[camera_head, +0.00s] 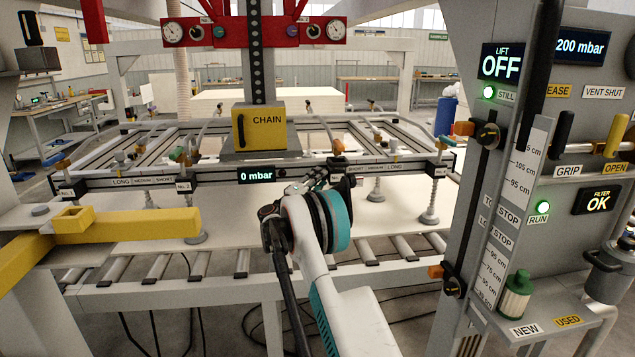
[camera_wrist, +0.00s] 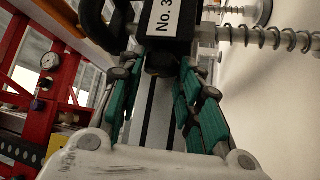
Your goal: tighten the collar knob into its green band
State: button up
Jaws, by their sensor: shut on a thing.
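In the wrist view a black block labelled No. 3 (camera_wrist: 172,22) sits at the top, with a dark round collar knob (camera_wrist: 159,64) at its lower end. My gripper (camera_wrist: 160,78) has its green-padded fingers on either side of this knob and is shut on it. In the head view my gripper (camera_head: 320,178) is at the front beam of the suction frame, right of the 0 mbar display (camera_head: 256,175). My own arm hides the knob there. I cannot make out the knob's green band in either view.
A spring-loaded suction stem (camera_wrist: 265,35) runs beside the block in the wrist view. Yellow beam (camera_head: 135,224) stands at left, a control panel (camera_head: 590,120) at right. A pale sheet (camera_head: 395,207) lies on rollers below.

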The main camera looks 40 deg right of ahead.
jog(key=o, duration=1.1)
jog(key=shift+f, duration=0.1)
jog(key=shift+c, duration=0.2)
jog(key=shift+a, duration=0.15)
jog(key=v, duration=1.1)
jog(key=shift+a, duration=0.35)
